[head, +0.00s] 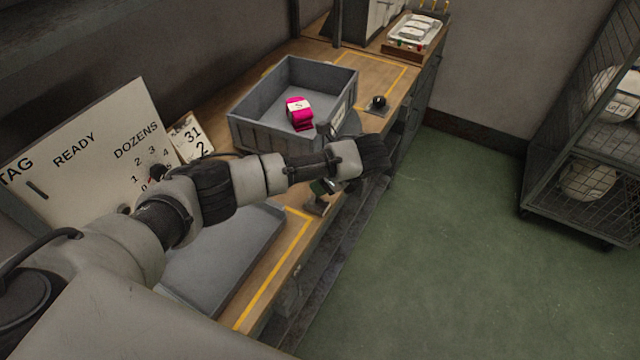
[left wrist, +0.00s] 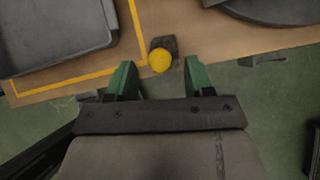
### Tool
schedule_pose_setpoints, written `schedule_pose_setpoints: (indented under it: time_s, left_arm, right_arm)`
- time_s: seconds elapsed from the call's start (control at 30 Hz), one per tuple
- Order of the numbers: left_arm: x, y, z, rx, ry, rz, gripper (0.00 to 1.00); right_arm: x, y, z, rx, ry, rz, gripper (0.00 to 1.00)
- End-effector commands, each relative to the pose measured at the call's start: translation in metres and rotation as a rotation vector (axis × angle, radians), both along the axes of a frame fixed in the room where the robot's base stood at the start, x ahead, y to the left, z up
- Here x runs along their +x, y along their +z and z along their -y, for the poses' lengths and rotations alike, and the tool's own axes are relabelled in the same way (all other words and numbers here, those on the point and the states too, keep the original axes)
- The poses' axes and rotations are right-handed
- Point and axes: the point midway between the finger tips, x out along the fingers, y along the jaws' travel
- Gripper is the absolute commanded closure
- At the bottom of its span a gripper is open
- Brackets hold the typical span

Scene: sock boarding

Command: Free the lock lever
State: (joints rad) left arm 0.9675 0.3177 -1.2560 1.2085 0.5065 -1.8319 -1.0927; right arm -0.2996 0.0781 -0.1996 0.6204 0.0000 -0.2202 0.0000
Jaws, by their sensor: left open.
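A round yellow knob (left wrist: 160,60) on a dark mount sits at the table edge in the left wrist view; it appears to be the lock lever. My left gripper (left wrist: 161,80) is open and empty, with its green fingers either side of the knob's line. The knob lies just beyond the fingertips, near the middle of the gap; I cannot tell the height between them. In the head view my left gripper (head: 322,187) is over the table's front edge, and my forearm and wrist hide most of the lever there. My right gripper is not in view.
A grey bin (head: 255,135) holding a pink banded bundle (head: 299,113) stands behind my wrist. A flat grey tray (head: 225,262) lies left of the knob. A black knob on a plate (head: 378,103) is farther along the table. The green floor in front is clear.

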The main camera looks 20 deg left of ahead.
Motion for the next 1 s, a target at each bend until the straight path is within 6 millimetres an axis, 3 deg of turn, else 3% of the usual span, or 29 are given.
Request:
schedule_pose_setpoints:
  time_s: [0.3, 0.73, 1.0]
  left_arm:
    - [-0.006, 0.050, 0.034, -0.001, -0.003, 0.002, 0.48]
    - [-0.008, 0.060, 0.042, 0.000, -0.001, -0.001, 0.48]
    - [-0.008, 0.056, 0.043, -0.009, 0.004, 0.002, 0.88]
  right_arm:
    - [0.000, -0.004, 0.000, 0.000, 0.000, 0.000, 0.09]
    - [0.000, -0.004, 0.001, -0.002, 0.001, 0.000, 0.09]
    - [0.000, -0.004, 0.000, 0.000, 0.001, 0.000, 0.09]
